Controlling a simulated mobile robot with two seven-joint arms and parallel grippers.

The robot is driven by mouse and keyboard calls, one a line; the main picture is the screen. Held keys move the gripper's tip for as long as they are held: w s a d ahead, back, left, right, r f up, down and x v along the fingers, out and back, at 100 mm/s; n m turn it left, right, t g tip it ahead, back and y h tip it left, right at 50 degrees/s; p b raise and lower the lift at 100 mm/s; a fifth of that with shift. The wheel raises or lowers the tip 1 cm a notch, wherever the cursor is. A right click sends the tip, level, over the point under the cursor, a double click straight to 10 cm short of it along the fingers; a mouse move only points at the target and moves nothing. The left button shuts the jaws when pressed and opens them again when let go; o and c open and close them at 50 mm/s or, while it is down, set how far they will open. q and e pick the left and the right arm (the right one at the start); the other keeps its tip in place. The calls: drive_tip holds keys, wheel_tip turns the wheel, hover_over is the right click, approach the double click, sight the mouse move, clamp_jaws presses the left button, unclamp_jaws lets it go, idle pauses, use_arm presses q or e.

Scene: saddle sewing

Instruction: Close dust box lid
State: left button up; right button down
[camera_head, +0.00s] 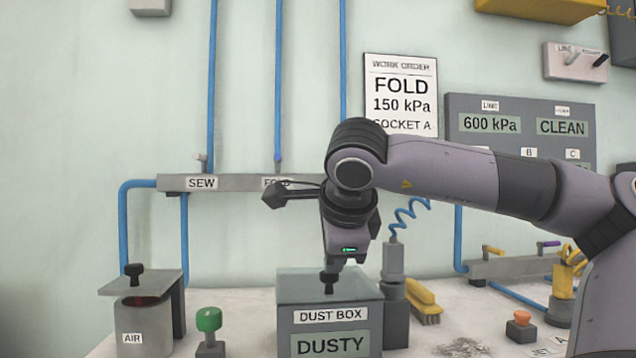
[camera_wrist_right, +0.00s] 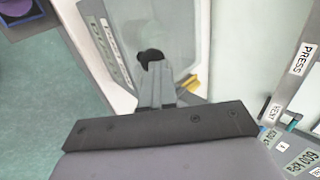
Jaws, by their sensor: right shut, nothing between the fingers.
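The grey dust box (camera_head: 330,340), labelled DUST BOX and DUSTY, stands on the bench at bottom centre. Its lid (camera_head: 300,287) looks flat across the top, with a black knob (camera_head: 329,283) near the middle. In the right wrist view the lid (camera_wrist_right: 178,35) and its knob (camera_wrist_right: 150,57) lie just beyond my fingertips. My right gripper (camera_head: 345,266) points down over the lid, shut and empty, right by the knob; I cannot tell whether it touches. It also shows in the right wrist view (camera_wrist_right: 156,68). My left gripper is not in view.
An AIR canister (camera_head: 143,330) with a knobbed cover and a green button (camera_head: 208,320) stand left of the box. A yellow brush (camera_head: 424,298) and a grey post with a blue coiled hose (camera_head: 393,262) are close on the right. An orange button (camera_head: 521,322) stands farther right.

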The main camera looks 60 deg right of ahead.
drive_tip(key=shift+s+a+f, duration=0.1)
drive_tip(key=shift+a+f, duration=0.05)
drive_tip(key=shift+f, duration=0.35)
use_arm(q)
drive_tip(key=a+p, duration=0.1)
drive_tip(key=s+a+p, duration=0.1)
drive_tip(key=p, duration=0.1)
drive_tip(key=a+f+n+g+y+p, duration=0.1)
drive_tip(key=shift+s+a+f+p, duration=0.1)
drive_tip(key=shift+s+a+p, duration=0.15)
drive_tip(key=shift+p, duration=0.05)
use_arm(e)
drive_tip(key=v, duration=1.3)
